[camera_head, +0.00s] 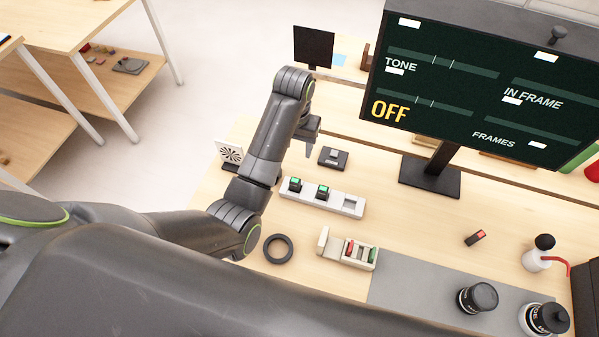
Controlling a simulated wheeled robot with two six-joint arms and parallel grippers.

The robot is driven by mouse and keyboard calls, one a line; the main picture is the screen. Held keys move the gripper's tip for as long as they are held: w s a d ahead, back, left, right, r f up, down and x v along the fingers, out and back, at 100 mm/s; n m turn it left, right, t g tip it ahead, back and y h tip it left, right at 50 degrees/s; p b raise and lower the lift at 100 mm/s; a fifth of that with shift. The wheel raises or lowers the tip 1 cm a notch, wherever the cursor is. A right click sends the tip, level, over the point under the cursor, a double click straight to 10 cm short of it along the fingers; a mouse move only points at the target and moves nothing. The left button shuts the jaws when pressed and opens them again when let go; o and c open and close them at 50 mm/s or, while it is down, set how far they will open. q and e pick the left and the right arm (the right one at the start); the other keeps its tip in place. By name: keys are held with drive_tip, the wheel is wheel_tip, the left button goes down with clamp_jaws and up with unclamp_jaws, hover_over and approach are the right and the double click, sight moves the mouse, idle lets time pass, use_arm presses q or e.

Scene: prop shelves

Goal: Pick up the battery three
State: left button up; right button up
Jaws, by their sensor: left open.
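My left gripper (307,150) points down above the back of the table, just left of a small dark block on a dark base (333,157). It is small in the view, with no object visible in it. A white charger strip (320,198) holds two dark batteries with green tops, a left one (295,184) and a middle one (322,191); its right slot looks empty. A beige holder (346,250) contains small red and green pieces. A loose dark block with a red end (475,238) lies at the right. I cannot tell which is battery three. My right gripper is not in view.
A large monitor (470,90) stands at the back right. A black ring (278,249) lies in front of the charger. Two dark lenses (477,297) (546,318) and a white bottle (538,255) stand at the right. Table between monitor and holder is mostly clear.

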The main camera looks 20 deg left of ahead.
use_arm(q)
wheel_tip(320, 180, down, 5)
drive_tip(key=s+b, duration=0.1)
drive_tip(key=b, duration=0.4)
drive_tip(key=p, duration=0.2)
hover_over(295, 180)
wheel_tip(295, 180, down, 6)
drive_tip(key=shift+s+r, duration=0.1)
drive_tip(key=shift+r, duration=0.1)
drive_tip(key=shift+f, duration=0.5)
drive_tip(key=shift+f+p, duration=0.4)
drive_tip(key=shift+f, duration=0.15)
wheel_tip(295, 180, down, 3)
drive_tip(key=shift+p, duration=0.3)
drive_tip(key=shift+f, duration=0.65)
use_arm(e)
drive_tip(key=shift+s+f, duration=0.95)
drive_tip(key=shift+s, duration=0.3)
use_arm(q)
drive_tip(key=c, duration=1.1)
